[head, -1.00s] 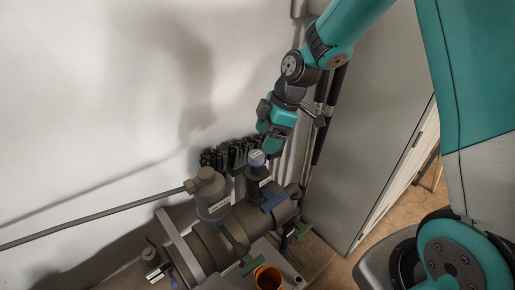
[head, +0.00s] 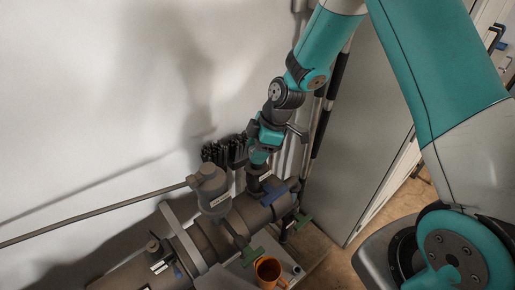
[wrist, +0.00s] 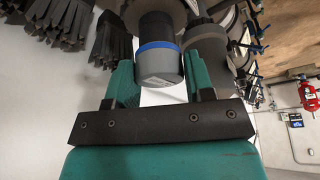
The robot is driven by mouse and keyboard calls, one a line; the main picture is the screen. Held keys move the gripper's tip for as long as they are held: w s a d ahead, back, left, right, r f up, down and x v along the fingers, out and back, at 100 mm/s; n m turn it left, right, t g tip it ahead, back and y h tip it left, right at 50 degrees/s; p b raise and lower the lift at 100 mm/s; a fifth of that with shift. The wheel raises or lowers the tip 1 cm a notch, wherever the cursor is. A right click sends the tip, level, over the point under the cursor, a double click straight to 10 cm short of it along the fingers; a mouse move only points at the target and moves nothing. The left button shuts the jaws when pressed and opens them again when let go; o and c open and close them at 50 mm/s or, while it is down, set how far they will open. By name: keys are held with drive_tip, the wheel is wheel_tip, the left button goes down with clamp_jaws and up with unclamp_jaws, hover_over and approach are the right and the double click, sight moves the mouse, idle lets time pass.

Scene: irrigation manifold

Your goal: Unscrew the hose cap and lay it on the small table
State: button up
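The hose cap (wrist: 160,66) is a grey cylinder with a blue band above it, on a dark upright fitting (wrist: 156,26) in the wrist view. My gripper (wrist: 161,72) has one teal finger on each side of the cap. Whether the fingers press on it or leave a small gap cannot be told. In the head view my gripper (head: 257,160) is over the top of the fitting and hides the cap. The small table (head: 232,276) is a pale grey surface below the pipe, partly hidden by it.
An orange cup (head: 268,270) stands on the small table. Black bristles (head: 222,152) hang on the wall behind. A grey cabinet (head: 365,150) stands at the right.

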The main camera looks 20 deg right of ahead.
drive_tip(key=o, duration=0.3)
drive_tip(key=shift+w, duration=0.1)
drive_tip(key=c, duration=0.4)
drive_tip(key=shift+f+n+g+b, duration=0.1)
drive_tip(key=shift+n+g+b, duration=0.4)
drive_tip(key=shift+n, duration=0.6)
drive_tip(key=shift+n+g, duration=0.4)
drive_tip(key=shift+n, duration=0.8)
drive_tip(key=shift+n+g+b, duration=0.4)
drive_tip(key=shift+n+b, duration=0.3)
drive_tip(key=shift+n, duration=0.3)
drive_tip(key=shift+n+g+h+b, duration=0.4)
drive_tip(key=shift+n+b, duration=0.05)
drive_tip(key=shift+n, duration=0.85)
